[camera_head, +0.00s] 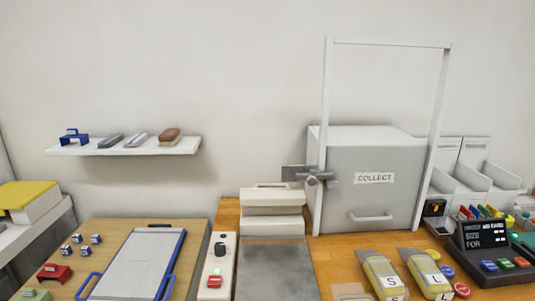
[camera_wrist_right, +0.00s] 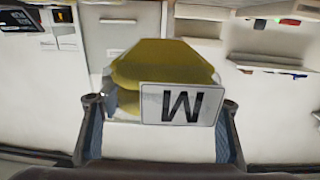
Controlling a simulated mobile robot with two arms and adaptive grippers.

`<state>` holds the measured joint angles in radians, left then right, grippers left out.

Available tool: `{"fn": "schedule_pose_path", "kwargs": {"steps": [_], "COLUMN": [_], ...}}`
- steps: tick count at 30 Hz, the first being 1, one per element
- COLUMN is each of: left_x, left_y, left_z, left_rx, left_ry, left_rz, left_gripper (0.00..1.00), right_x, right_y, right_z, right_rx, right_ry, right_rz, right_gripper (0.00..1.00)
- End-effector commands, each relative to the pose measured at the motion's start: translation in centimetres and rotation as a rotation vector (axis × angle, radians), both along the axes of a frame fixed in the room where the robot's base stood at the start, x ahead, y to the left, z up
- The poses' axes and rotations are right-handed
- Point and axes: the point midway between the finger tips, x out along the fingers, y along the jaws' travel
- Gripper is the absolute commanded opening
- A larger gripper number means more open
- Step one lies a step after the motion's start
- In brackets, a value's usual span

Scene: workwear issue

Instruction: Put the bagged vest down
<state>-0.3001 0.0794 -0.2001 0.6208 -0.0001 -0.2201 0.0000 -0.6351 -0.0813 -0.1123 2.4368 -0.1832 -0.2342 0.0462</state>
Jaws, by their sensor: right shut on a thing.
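My right gripper (camera_wrist_right: 160,103) shows only in the right wrist view, one finger at each side. It is shut on a bagged vest (camera_wrist_right: 160,62), a folded yellow bundle in a clear bag with a white card marked with a large M, upside down in this view. What lies under the vest is hidden. The held vest and both grippers are out of the head view. Other bagged yellow vests lie on the wooden table at the lower right of the head view, one marked S (camera_head: 379,267) and one marked L (camera_head: 426,266).
A grey COLLECT cabinet (camera_head: 375,205) with a tall white frame stands behind the table. A press-like machine (camera_head: 274,222) stands left of it. A display terminal (camera_head: 488,240) with coloured buttons is at right. A clipboard-like board (camera_head: 140,263) lies at left; a shelf (camera_head: 125,148) hangs above.

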Motion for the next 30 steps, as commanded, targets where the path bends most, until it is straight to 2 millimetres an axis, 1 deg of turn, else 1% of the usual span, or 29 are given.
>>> {"fn": "schedule_pose_path", "kwargs": {"steps": [3,9,13,17,30], "left_x": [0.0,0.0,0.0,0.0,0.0], "left_y": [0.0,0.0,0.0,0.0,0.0], "left_z": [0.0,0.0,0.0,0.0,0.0], "left_rx": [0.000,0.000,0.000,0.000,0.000], "left_ry": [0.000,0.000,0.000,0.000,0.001], "left_rz": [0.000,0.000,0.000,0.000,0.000], "left_gripper": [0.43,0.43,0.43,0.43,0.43], "right_x": [-2.0,-5.6,-7.0,-7.4,-7.4], "right_y": [0.0,0.0,0.0,0.0,0.0], "right_z": [-1.1,-2.4,-2.7,-2.7,-2.7], "right_rx": [0.000,0.001,0.001,-0.001,0.000], "right_ry": [0.008,0.007,0.004,0.000,0.000], "right_rz": [-0.002,-0.001,0.000,0.000,0.001], "right_gripper": [0.31,0.31,0.31,0.31,0.31]}}
